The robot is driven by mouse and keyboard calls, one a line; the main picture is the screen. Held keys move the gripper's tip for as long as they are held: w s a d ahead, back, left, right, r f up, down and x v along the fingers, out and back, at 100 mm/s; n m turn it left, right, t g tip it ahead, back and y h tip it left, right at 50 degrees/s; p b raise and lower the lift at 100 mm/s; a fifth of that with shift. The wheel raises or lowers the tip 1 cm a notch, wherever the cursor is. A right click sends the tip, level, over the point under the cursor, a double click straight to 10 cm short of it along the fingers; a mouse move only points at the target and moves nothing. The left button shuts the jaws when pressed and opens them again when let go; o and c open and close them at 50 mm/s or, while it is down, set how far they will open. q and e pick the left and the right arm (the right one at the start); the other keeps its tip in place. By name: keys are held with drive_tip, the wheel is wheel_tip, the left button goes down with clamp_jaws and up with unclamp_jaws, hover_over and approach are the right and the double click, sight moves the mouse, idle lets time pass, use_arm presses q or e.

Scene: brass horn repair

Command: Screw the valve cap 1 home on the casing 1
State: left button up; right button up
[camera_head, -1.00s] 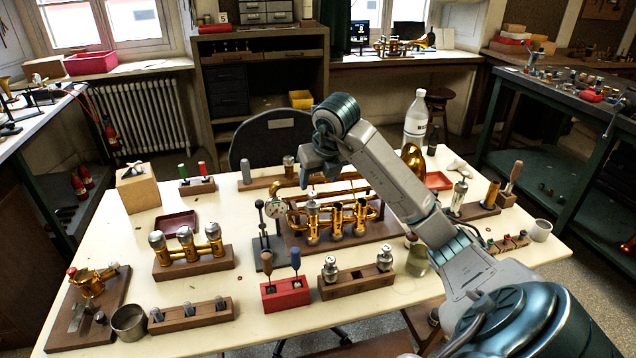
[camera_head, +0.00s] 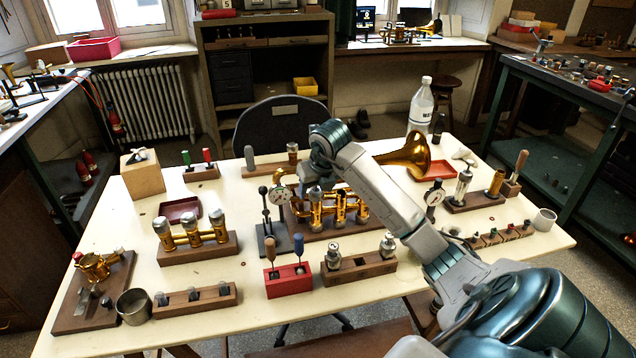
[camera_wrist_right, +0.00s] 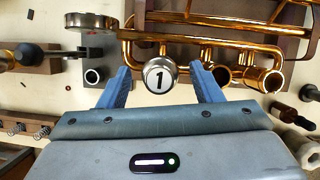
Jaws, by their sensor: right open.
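The brass horn (camera_head: 405,162) lies on a wooden board, its valve casings standing upright. Casing 1 (camera_head: 316,217) is the leftmost in the head view and carries a silver cap, valve cap 1 (camera_head: 315,193). In the right wrist view, valve cap 1 (camera_wrist_right: 160,75) shows its round top marked "1", and it hides most of its casing. My right gripper (camera_wrist_right: 160,68) is open, with one blue finger on each side of the cap and visible gaps between. How far the cap is screwed down cannot be told. My left gripper is out of view.
A dial gauge stand (camera_head: 270,225) stands close left of the casings. The red block (camera_head: 288,282) with two screwdrivers and a wooden block (camera_head: 358,268) with silver parts are in front. Two uncapped brass casings (camera_wrist_right: 265,80) are right of the cap.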

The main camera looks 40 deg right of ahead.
drive_tip(key=c, duration=1.1)
drive_tip(key=shift+c, duration=0.2)
drive_tip(key=shift+w+a+r+m+h+p, duration=0.15)
drive_tip(key=shift+m+p, duration=0.1)
drive_tip(key=shift+m, duration=0.35)
drive_tip(key=shift+s+f+m+h+p, duration=0.1)
drive_tip(key=shift+m+h+p, duration=0.1)
drive_tip(key=shift+m, duration=0.4)
drive_tip(key=m+g+h, duration=0.1)
drive_tip(key=m, duration=0.1)
drive_tip(key=shift+m, duration=0.4)
drive_tip(key=o, duration=1.1)
drive_tip(key=shift+o, duration=0.2)
